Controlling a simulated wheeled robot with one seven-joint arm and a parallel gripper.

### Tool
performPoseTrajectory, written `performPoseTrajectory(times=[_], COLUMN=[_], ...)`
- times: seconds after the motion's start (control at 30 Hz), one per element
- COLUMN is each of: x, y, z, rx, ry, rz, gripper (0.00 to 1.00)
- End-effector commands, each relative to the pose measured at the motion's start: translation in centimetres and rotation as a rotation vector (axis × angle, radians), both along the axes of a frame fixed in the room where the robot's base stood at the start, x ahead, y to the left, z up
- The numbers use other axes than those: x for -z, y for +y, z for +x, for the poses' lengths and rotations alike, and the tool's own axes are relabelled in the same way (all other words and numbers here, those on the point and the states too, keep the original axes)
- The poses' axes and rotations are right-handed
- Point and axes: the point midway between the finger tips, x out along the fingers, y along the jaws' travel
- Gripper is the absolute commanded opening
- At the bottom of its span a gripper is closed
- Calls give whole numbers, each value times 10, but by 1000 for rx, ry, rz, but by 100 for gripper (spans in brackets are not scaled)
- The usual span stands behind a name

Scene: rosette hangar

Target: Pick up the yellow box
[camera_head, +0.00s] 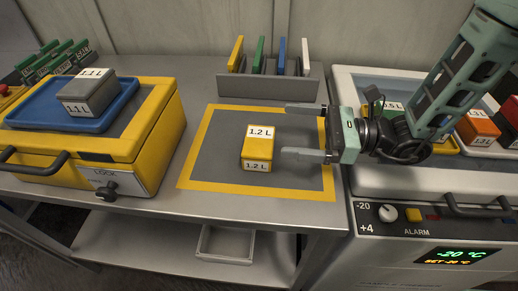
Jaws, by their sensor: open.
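The yellow box (257,149), labelled 1.2 L on its top and front, stands on a grey mat with a yellow border (205,163). My gripper (284,131) comes in from the right. Its two fingers are apart, with nothing between them, and point left. In the picture the fingertips lie just right of the box and the lower finger is closest to it. I cannot tell from this view how high the fingers are above the mat.
A grey holder (262,88) with several coloured upright plates stands behind the mat. At left, a yellow case (163,133) bears a blue tray (24,112) with a grey box (88,93). At right, a white freezer unit (400,180) holds coloured boxes, including an orange one (478,129).

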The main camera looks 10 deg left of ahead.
Motion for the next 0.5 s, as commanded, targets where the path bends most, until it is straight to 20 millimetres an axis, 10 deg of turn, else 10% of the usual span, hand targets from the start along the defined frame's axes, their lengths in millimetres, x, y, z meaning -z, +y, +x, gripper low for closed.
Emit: performPoseTrajectory(times=[0.2,0.5], x=[45,39], y=[1,29], z=[-1,-2], rx=[-3,-4], ry=[4,-2], rz=[-2,-1], gripper=[100,100])
